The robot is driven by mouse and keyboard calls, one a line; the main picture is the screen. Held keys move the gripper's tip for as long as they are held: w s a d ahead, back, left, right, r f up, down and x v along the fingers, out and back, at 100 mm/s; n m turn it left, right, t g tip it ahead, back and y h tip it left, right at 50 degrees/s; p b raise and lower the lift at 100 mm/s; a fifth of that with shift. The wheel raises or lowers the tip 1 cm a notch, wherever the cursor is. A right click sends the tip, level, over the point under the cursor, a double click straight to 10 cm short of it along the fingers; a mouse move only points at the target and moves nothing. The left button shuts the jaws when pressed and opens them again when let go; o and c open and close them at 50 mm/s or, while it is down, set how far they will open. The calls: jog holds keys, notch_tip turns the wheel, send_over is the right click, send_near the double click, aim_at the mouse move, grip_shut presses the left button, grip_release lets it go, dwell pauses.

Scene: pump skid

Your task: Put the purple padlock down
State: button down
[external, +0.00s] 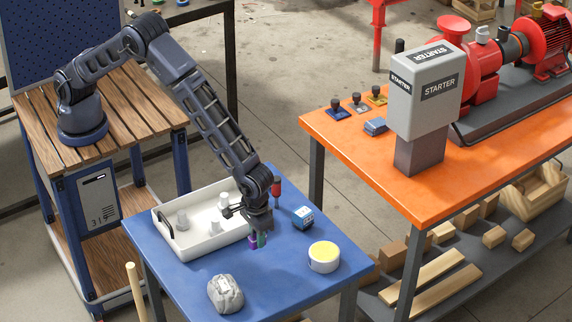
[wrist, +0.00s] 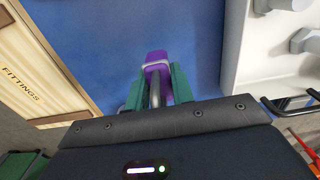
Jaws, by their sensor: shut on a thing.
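The purple padlock (wrist: 157,58) sits between the green fingers of my gripper (wrist: 157,88) in the wrist view, with its grey shackle pointing toward the palm. My gripper is shut on it. In the external view the padlock (external: 252,244) shows as a small purple patch beside a green fingertip of my gripper (external: 258,240). It is low over the blue table (external: 185,268), just right of the white tray. I cannot tell whether the padlock touches the table.
The white tray (external: 160,216) holds several pale fittings. A red-handled tool (external: 277,187) is behind the gripper. Bare blue surface lies in front of the gripper.

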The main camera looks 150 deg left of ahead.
jog(key=shift+f, duration=3.4)
jog(key=shift+f, duration=0.1)
jog(key=c, duration=1.2)
grip_release()
